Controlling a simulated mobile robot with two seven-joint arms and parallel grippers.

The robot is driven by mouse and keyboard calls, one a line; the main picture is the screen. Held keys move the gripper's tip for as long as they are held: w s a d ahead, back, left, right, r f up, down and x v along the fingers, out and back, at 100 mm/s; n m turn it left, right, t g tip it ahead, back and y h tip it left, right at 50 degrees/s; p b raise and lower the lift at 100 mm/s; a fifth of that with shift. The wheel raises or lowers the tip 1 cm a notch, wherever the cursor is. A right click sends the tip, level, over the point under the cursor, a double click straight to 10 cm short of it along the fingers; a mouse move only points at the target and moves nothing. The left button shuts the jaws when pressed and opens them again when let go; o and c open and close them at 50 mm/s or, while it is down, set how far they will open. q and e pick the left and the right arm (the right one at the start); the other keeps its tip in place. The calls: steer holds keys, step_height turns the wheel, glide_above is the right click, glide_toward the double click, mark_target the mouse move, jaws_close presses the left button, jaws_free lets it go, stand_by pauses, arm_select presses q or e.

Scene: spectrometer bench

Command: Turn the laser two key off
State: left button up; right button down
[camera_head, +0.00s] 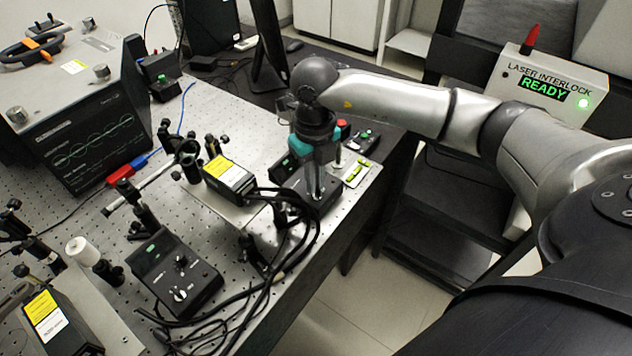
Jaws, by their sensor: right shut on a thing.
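My right gripper (316,194) comes down from above onto a black control box (329,205) at the bench's right edge. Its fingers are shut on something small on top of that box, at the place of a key. The key itself is hidden by the fingers. A second black control box (160,262) with a small green display and knobs stands nearer the front, clear of the gripper. My left gripper is not in view.
A laser head with a yellow label (228,172) and black cables (300,225) lie left of the gripper. An oscilloscope (100,140) stands at left. The laser interlock box (510,77) reads READY with a green light. A small panel (358,172) lies right of the gripper.

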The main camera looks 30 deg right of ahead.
steer(key=shift+a+n+b, duration=0.1)
steer(key=shift+n+b, duration=0.65)
steer(key=shift+n, duration=1.15)
steer(key=c, duration=1)
jaws_free()
step_height(320, 180, up, 15)
steer(key=shift+r+p, duration=0.15)
steer(key=shift+p, duration=0.35)
steer(key=shift+s, duration=0.1)
